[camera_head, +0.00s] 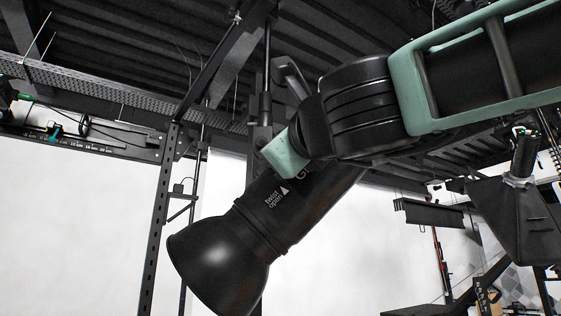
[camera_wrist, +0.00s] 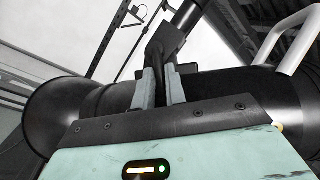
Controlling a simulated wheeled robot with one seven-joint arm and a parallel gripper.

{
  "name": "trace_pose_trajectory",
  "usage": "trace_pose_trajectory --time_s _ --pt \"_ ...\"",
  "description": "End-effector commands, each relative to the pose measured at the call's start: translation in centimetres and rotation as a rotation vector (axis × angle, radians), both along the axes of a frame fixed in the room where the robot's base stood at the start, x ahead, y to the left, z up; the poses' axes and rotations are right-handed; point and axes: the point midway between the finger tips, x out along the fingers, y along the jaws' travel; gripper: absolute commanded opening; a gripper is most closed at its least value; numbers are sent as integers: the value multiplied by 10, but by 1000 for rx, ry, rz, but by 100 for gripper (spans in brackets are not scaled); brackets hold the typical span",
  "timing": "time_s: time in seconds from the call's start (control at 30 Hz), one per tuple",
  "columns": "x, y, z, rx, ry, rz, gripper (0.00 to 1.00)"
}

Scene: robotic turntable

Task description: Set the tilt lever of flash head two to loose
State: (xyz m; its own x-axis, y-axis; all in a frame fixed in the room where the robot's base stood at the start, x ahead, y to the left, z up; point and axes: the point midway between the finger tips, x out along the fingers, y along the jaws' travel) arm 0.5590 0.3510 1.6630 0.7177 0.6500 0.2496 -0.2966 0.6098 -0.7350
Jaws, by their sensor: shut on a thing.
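A flash head, a black cylinder with a flared reflector and the words "twist open" (camera_head: 225,255), hangs tilted down to the left in the head view. It also lies across the wrist view behind my gripper (camera_wrist: 70,100). In the wrist view, my gripper (camera_wrist: 160,74) has its two pale fingers closed about a dark part, which looks like the tilt lever (camera_wrist: 165,42). The lever rises above the fingertips beside the flash body. In the head view my pale green hand (camera_head: 287,155) is against the flash head; the fingers and lever are hidden there. No number shows on the head.
A dark post and bracket (camera_head: 264,70) stand behind the flash head. A perforated rail (camera_head: 100,92) crosses the upper left. Another black fixture (camera_head: 515,210) hangs at the right. A white pipe-like handle (camera_wrist: 290,40) is at the wrist view's upper right.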

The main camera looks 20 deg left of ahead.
Motion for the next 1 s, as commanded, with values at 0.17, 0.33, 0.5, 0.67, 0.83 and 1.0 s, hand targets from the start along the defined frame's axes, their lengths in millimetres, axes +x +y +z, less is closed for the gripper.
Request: trace_pose_trajectory --time_s 0.17,0.33,0.5,0.67,0.83,1.0 --pt "1 1 -3 13 7 0 0" --pt "1 1 -3 15 7 0 0" --pt "1 1 -3 15 7 0 0" --pt "1 1 -2 14 6 0 22" --pt "0 1 -2 15 5 0 22" --pt "1 1 -3 16 4 0 22"
